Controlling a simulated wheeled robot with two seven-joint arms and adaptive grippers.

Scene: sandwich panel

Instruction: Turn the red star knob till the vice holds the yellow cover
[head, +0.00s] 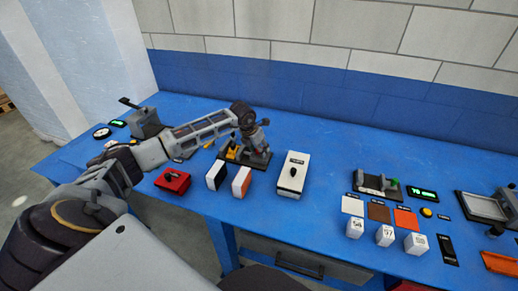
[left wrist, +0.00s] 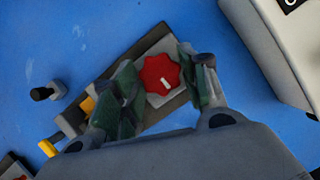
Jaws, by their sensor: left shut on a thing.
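The red star knob (left wrist: 161,76) sits between the fingers of my left gripper (left wrist: 156,84) in the left wrist view, with a small white mark on its face. My left gripper is shut on it. In the head view my left gripper (head: 254,143) is over the vice (head: 258,163) and hides most of the knob. The vice's grey and dark base also shows in the left wrist view (left wrist: 172,46). A yellow part (left wrist: 88,104), likely the cover, is at the vice's left end, partly behind a finger; whether the jaws touch it is hidden. My right gripper is out of view.
A white box with a black knob (head: 291,178) stands just right of the vice. Two white-topped blocks (head: 241,181) and a red box (head: 174,181) stand in front and to the left. Numbered cubes (head: 385,236) and colored plates are farther right on the blue table.

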